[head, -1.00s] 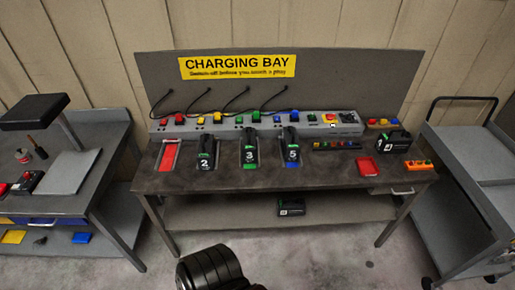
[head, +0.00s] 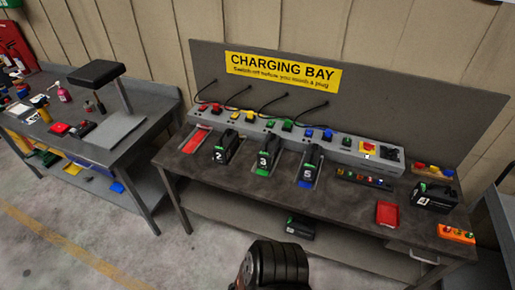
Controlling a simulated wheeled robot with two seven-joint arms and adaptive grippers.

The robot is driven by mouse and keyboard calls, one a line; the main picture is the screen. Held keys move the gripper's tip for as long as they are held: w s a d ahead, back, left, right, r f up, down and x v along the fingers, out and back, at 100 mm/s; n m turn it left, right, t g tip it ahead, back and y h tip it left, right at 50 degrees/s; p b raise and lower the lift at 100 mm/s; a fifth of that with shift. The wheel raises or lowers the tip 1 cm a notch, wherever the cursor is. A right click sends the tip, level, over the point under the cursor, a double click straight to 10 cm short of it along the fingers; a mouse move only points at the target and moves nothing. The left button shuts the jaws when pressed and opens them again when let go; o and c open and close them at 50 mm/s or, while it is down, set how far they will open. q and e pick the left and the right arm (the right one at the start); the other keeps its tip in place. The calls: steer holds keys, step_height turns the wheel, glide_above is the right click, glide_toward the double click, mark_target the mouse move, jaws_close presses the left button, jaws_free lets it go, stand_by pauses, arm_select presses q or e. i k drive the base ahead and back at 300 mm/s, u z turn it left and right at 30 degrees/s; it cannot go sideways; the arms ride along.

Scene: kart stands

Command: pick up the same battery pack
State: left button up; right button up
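Several black battery packs are in the head view. Packs 2 (head: 225,147), 3 (head: 267,155) and 5 (head: 309,163) stand in a row in bays on the charging bench. A dark pack (head: 434,197) with green on top stands near the bench's right end; its number is hard to read and I cannot tell whether it is one pack or two. Another pack (head: 300,228) lies on the bench's lower shelf. I cannot tell which one is "the same" pack. Neither gripper shows; only a dark part of my arm is at the bottom edge.
The charging bench (head: 350,205) has an empty red-marked bay (head: 196,141) at left, a red tray (head: 387,214) and an orange button strip (head: 456,233) at right. A cluttered workbench (head: 150,125) stands at left. Open floor (head: 130,245) lies in front.

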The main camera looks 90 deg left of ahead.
mark_target(224, 149)
steer(key=u, duration=0.05)
steer(key=i, duration=0.95)
steer(key=u, duration=4)
